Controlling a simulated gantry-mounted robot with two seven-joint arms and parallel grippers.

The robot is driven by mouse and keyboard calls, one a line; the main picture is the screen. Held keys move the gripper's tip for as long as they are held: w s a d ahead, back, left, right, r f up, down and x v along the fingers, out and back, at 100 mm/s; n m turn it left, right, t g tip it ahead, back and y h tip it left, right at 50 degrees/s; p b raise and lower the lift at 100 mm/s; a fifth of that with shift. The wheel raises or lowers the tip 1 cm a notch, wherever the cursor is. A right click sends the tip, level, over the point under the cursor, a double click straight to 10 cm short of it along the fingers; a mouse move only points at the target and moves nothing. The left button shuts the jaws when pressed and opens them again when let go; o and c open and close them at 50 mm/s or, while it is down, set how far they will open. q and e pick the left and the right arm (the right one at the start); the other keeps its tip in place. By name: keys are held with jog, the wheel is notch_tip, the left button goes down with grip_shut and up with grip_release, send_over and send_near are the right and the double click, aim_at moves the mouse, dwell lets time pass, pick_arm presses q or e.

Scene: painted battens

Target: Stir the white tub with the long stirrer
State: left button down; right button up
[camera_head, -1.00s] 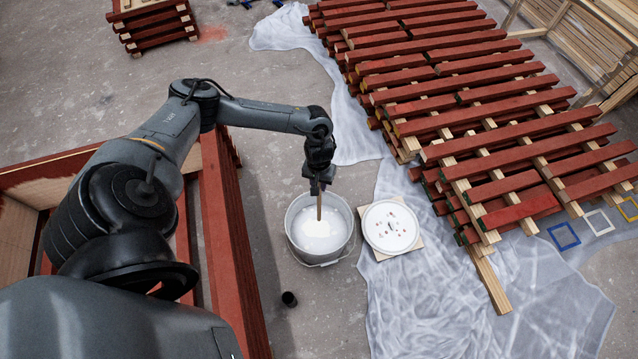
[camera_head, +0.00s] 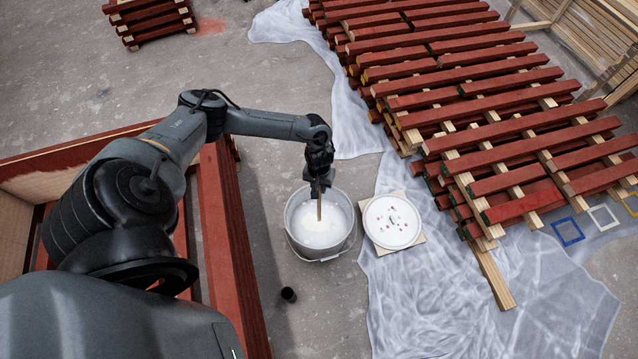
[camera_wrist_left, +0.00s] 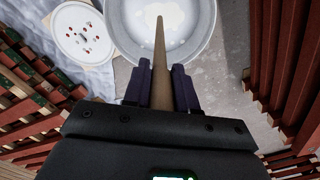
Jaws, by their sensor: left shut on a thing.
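The white tub (camera_head: 301,224) stands on the concrete floor with white liquid inside. My left gripper (camera_head: 319,189) is above the tub, shut on the long wooden stirrer (camera_head: 319,210). The stirrer points down into the tub, and its lower end meets the white liquid. In the left wrist view the stirrer (camera_wrist_left: 159,50) runs between the two fingers (camera_wrist_left: 160,88) toward the tub (camera_wrist_left: 209,40). My right gripper is not in view.
A round white lid (camera_head: 392,221) with red marks lies right of the tub on a pale board. Red battens (camera_head: 480,110) are stacked at right on plastic sheeting (camera_head: 430,300). A red-railed timber frame (camera_head: 225,240) stands at left.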

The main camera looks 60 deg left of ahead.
pick_arm(q)
notch_tip(320, 180, down, 9)
jog(key=b, duration=0.4)
dwell(0.6)
jog(key=shift+f, duration=0.1)
dwell(0.4)
